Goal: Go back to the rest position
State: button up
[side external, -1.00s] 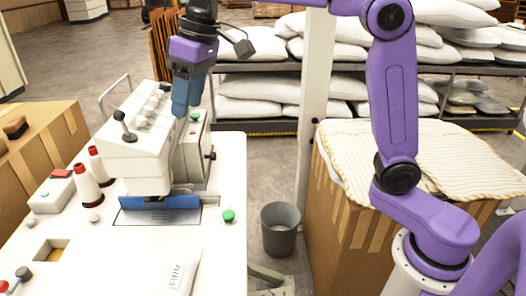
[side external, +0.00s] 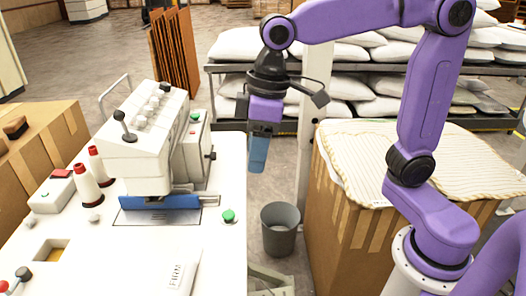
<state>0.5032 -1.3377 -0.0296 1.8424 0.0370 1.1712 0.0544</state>
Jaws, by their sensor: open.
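My gripper (side external: 257,168) hangs in the air with its blue fingers pointing down, over the gap between the white machine table and the cardboard box. It is to the right of the sewing machine (side external: 150,145) and touches nothing. Nothing shows between its fingers. The fingers overlap from this side, so the space between them is hard to see.
The white table (side external: 130,255) carries the machine, red-topped spools (side external: 88,180) and a green button (side external: 228,215). A grey bin (side external: 280,228) stands on the floor below. A box (side external: 340,200) topped with striped fabric (side external: 430,150) is at right. Shelves of white pillows (side external: 345,85) stand behind.

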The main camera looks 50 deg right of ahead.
jog(key=shift+s+d+f, duration=0.25)
jog(key=shift+s+f, duration=0.1)
jog(key=shift+s, duration=0.15)
jog(key=s+d+f+n, duration=0.2)
jog(key=s+d+f, duration=0.3)
jog(key=s, duration=0.2)
jog(key=s+d+f+n+h, duration=0.1)
jog(key=s+d+f, duration=0.4)
jog(key=s, duration=0.3)
jog(key=shift+d+n+g, duration=0.4)
jog(key=shift+d, duration=0.4)
